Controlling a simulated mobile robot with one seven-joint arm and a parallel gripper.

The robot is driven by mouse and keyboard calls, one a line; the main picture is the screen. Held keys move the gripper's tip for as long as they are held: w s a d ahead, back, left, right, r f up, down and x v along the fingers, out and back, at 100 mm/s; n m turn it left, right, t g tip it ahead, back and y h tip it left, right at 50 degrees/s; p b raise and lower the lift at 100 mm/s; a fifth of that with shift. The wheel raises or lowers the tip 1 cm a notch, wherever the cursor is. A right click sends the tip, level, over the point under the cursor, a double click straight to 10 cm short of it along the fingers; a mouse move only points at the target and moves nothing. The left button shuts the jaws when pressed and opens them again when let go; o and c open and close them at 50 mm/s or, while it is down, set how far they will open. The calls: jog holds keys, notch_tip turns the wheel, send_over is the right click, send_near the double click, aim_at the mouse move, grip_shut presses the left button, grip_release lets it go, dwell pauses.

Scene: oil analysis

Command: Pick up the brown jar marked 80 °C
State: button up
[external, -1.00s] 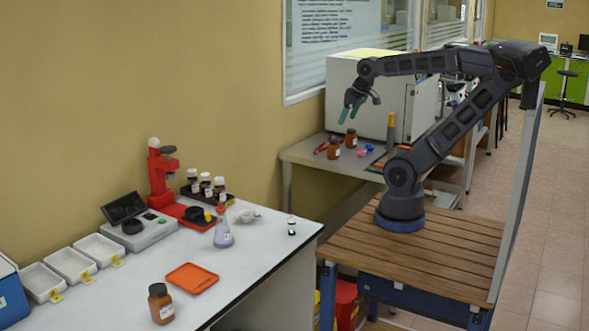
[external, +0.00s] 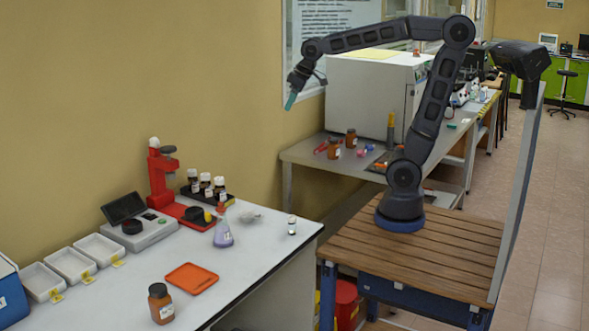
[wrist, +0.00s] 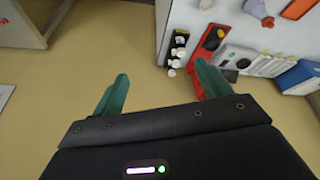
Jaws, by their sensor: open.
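A brown jar (external: 161,304) with a dark lid and a pale label stands upright on the white table. Two more brown jars, one in front (external: 334,148) and one behind (external: 351,138), stand on the grey bench by the wall. I cannot read any label, so I cannot tell which is marked 80 °C. My gripper (external: 291,100) is in the air near the wall, above the gap between table and bench, away from every jar. In the wrist view its green fingers (wrist: 161,75) are apart with nothing between them. No brown jar shows clearly there.
The white table (external: 130,290) holds an orange tray (external: 192,278), a purple flask (external: 222,236), a red device (external: 162,177), a rack of small bottles (external: 204,190), a scale (external: 140,232) and white trays (external: 71,264). A large white machine (external: 372,97) stands on the bench.

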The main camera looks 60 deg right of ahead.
jog(key=w+a+n+y, duration=0.15)
jog(key=w+a, duration=0.25)
jog(key=a, duration=0.7)
jog(key=w+a+n, duration=0.3)
jog(key=w+a, duration=0.1)
jog(key=a, duration=0.6)
jog(key=n+g+y, duration=0.2)
jog(key=n+g, duration=0.2)
jog(key=n, duration=0.4)
send_over(159, 287)
jog(key=d, duration=0.4)
notch_tip(159, 287, down, 23)
jog(key=shift+m+h, duration=0.25)
jog(key=x, duration=0.5)
jog(key=shift+w+a+f, duration=0.1)
jog(key=shift+a+f, duration=0.2)
jog(key=shift+x, duration=2.55)
jog(key=shift+r, duration=0.1)
jog(key=c, duration=1.2)
